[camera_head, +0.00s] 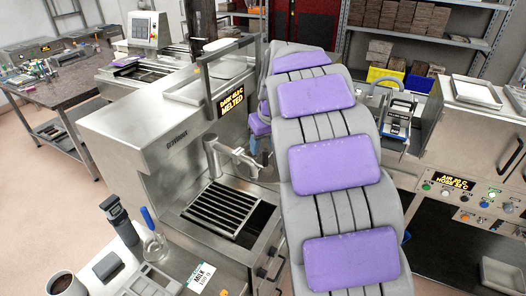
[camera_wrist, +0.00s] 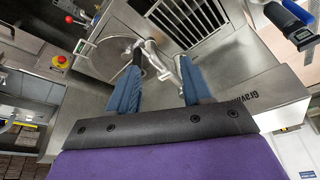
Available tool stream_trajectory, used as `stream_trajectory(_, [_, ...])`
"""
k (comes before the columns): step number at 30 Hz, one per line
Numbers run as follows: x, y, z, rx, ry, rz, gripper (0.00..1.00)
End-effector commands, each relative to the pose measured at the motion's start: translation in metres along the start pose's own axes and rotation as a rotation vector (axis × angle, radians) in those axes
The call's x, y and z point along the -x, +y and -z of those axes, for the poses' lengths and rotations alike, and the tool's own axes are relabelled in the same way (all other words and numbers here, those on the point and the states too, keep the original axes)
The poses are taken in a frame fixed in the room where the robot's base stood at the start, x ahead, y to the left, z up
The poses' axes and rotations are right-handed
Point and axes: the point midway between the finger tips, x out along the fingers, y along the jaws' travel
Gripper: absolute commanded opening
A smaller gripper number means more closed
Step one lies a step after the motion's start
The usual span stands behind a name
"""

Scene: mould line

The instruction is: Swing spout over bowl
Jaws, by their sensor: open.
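The steel spout (camera_head: 232,155) stands on the melting machine (camera_head: 150,120), beside the slatted grate (camera_head: 222,208). In the wrist view the spout (camera_wrist: 152,57) lies just beyond my gripper (camera_wrist: 157,82), and its lower end reaches toward the space between the fingers. A dark bar, perhaps its handle, is near the left finger. My gripper is open, with two blue fingers apart; I cannot tell whether either touches the spout. A round steel shape (camera_wrist: 105,60), possibly the bowl, lies left of the spout.
A display (camera_head: 231,98) reads melted. A blue-handled tool (camera_head: 148,220) and a cup (camera_head: 62,284) stand at the front left. A red button (camera_wrist: 61,59) is left in the wrist view. A cabinet with controls (camera_head: 470,195) stands right of my arm.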

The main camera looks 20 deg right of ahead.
Motion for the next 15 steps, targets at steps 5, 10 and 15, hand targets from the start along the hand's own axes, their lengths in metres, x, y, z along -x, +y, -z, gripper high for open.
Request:
stream_trajectory(5, [-0.004,0.055,0.036,0.029,0.058,0.005,0.5])
stream_trajectory(10, [-0.009,0.077,0.049,0.045,0.081,0.009,0.5])
stream_trajectory(15, [-0.026,0.07,0.051,0.049,0.079,0.008,0.5])
